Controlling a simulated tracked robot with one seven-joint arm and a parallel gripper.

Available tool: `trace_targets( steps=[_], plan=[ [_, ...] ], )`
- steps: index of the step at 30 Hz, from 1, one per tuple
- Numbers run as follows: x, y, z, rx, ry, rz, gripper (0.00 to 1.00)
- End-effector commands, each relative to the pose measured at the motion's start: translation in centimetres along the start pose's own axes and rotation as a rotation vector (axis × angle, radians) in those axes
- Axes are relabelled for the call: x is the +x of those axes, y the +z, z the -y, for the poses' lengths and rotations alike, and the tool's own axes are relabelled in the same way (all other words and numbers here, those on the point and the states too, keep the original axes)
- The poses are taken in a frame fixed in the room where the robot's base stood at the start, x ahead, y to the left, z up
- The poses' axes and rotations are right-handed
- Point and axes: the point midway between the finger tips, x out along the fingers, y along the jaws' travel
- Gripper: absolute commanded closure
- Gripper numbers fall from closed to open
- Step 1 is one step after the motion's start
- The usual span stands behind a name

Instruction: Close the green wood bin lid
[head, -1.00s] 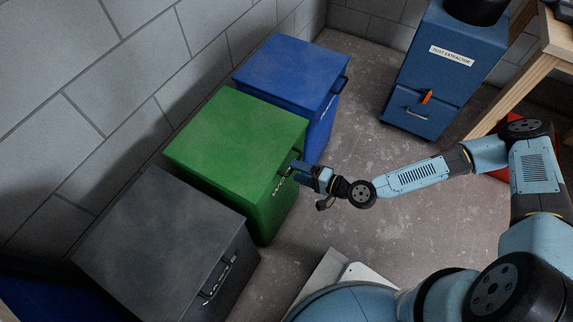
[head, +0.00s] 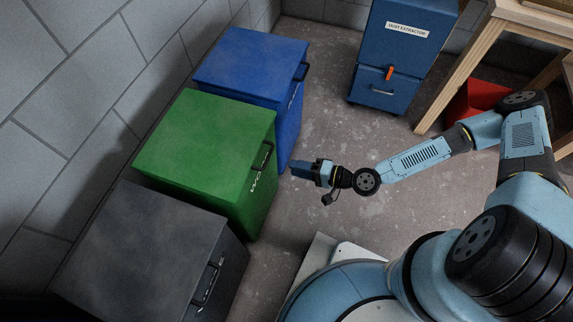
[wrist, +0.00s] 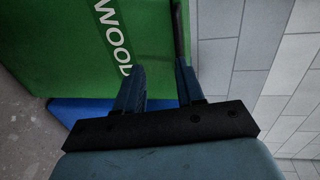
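The green wood bin (head: 240,200) stands in a row of bins along the wall. Its green lid (head: 210,135) lies flat on top, looking shut. The black lid handle (head: 264,158) is on its right side. In the wrist view the white WOOD label (wrist: 112,38) shows on the green front, with the dark handle (wrist: 179,25) beside it. My gripper (head: 294,168) is right of the bin, with a gap of floor between. In the wrist view my gripper (wrist: 160,80) has its fingers apart, with nothing seen held between them.
A blue bin (head: 250,65) stands behind the green one and a dark grey bin (head: 140,250) in front. A blue dust extractor (head: 400,60) and a wooden table (head: 470,65) stand at the back right. Bare floor (head: 330,120) lies between the bins and my arm.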

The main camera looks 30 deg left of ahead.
Motion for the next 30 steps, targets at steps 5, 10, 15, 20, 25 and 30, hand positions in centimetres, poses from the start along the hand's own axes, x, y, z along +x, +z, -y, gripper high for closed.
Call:
trace_targets(
  steps=[5, 10, 15, 20, 25, 30],
  plan=[
    [-2.6, 0.0, 0.1, 0.001, -0.002, -0.002, 0.62],
    [-4.5, 0.1, 0.1, 0.0, -0.003, -0.003, 0.62],
    [-5.6, 0.2, 0.1, 0.0, -0.003, -0.001, 0.62],
    [-5.9, 0.2, 0.1, -0.001, -0.003, -0.001, 0.62],
    [-5.9, 0.2, 0.1, -0.001, -0.003, -0.001, 0.62],
    [-5.9, 0.2, 0.1, 0.0, -0.003, -0.002, 0.62]
  ],
)
